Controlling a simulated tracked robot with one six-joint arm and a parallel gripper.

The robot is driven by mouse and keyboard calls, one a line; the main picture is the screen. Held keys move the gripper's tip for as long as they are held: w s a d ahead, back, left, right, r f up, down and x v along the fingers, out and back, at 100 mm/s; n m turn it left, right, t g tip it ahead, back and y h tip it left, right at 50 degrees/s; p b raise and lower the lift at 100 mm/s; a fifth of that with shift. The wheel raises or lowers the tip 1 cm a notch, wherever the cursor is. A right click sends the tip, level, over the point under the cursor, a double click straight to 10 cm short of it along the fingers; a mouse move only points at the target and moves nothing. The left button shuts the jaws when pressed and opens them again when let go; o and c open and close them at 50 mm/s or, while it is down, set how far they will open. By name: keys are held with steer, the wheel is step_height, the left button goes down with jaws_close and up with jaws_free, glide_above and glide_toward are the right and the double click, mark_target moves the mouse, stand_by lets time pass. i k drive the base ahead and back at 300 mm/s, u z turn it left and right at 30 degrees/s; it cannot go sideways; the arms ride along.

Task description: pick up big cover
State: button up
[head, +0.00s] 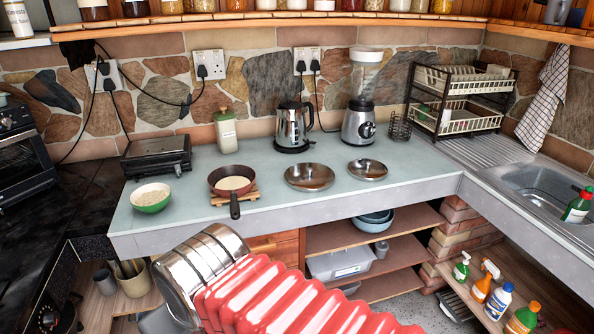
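Two round shiny steel covers lie on the pale counter (420,184). The big cover (309,177) is the larger one, near the middle of the counter and right of the frying pan. The small cover (367,169) lies just to its right, a little farther back, with a narrow gap between them. Nothing lies over the big cover. My arm, with red ribbed bellows and a steel cylinder, crosses the lower foreground below the counter's front edge, apart from the covers. My gripper's fingers do not show.
A frying pan (234,202) on a wooden trivet stands left of the big cover, its handle pointing forward. A kettle (292,128) and blender (359,125) stand behind. A green bowl (150,198) is at left. The counter right of the small cover is clear.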

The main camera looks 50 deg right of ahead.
mark_target(308, 177)
steer(key=z, duration=0.3)
steer(key=i, duration=1)
steer(key=z, duration=0.5)
